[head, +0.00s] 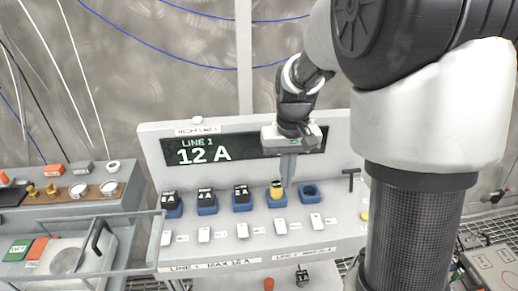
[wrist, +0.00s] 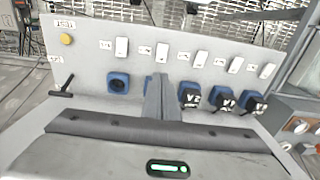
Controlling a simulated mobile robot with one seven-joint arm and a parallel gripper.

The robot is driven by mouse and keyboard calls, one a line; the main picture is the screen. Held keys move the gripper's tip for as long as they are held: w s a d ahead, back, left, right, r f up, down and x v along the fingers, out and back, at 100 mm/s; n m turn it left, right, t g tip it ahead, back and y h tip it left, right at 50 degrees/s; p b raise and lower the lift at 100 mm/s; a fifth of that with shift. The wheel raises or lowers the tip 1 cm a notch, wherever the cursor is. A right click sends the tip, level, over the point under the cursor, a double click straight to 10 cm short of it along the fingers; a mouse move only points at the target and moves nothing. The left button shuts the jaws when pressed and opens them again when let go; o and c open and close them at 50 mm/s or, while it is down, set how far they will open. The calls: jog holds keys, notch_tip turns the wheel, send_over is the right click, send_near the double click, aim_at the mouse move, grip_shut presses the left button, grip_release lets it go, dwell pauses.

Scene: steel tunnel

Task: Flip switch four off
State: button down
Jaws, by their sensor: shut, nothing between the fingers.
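A light grey panel (head: 232,255) carries a row of white switches, each below a blue socket. Counted from the left in the head view, the fourth switch (head: 280,226) sits under a socket (head: 277,200) with a yellow piece in it. The same switch shows in the wrist view (wrist: 160,53), beyond my fingers. My gripper (head: 288,184) is shut and empty. It points down just beside the yellow piece, above the fourth switch and apart from it. In the wrist view my fingers (wrist: 160,80) hide most of the fourth socket. I cannot tell whether they touch it.
Three sockets at the left hold black labelled plugs (head: 206,196); the fifth socket (head: 309,192) is empty. A display (head: 205,152) reads LINE 1, 12 A. A clear-sided box (head: 75,252) stands at the left.

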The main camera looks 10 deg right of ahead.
aim_at(282, 222)
jog(key=shift+w+d+f, duration=0.1)
jog(key=shift+w+f, duration=0.15)
jog(key=shift+f, duration=0.2)
jog(key=shift+w+f, duration=0.2)
jog(key=shift+f, duration=0.25)
notch_tip(282, 222, down, 14)
jog(key=shift+b, duration=0.6)
jog(key=shift+g, duration=0.3)
